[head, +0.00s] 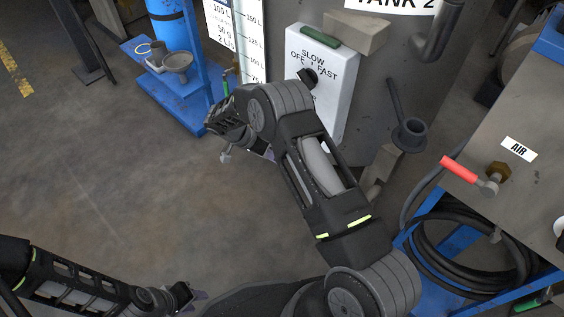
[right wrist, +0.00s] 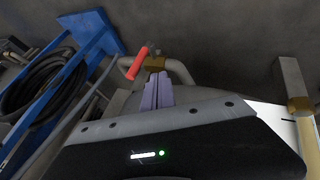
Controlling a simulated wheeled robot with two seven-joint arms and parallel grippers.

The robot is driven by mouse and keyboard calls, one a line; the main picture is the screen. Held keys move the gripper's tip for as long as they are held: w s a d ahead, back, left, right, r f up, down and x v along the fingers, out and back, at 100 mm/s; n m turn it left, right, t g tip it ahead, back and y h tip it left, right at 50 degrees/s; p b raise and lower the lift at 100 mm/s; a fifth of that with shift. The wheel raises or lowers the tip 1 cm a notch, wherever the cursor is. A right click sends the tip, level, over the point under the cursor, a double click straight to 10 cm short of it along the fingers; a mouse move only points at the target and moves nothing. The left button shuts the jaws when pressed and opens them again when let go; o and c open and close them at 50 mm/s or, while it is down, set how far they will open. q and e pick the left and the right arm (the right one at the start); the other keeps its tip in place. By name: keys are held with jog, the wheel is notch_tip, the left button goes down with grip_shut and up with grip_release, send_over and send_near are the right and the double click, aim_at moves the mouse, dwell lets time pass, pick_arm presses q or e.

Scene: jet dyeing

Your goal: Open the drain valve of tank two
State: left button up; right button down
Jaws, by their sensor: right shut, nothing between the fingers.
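Tank two (head: 385,85) is the grey metal vessel at the top of the head view, under its "TANK 2" label (head: 400,4). In the right wrist view a valve with a red lever (right wrist: 137,63) and a brass body (right wrist: 154,62) sits on a grey pipe (right wrist: 182,72). No label on that valve shows. My right gripper (right wrist: 158,90) is shut and empty, its fingertips just in front of the brass body; whether they touch it I cannot tell. My right forearm hides the tank's lower front in the head view. My left gripper (head: 190,299) is low at the bottom left, its jaws unclear.
A white control box (head: 325,65) is on the tank front. A coiled black hose (head: 455,255) hangs on a blue frame. The floor (head: 120,180) at left is clear.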

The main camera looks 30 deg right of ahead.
jog(key=s+d+f+b, duration=0.1)
jog(key=s+d+f, duration=0.4)
jog(key=d+f, duration=0.1)
jog(key=shift+s+d+f+b, duration=0.25)
jog(key=shift+s+f+b, duration=0.05)
jog(key=shift+f+b, duration=0.1)
dwell(0.3)
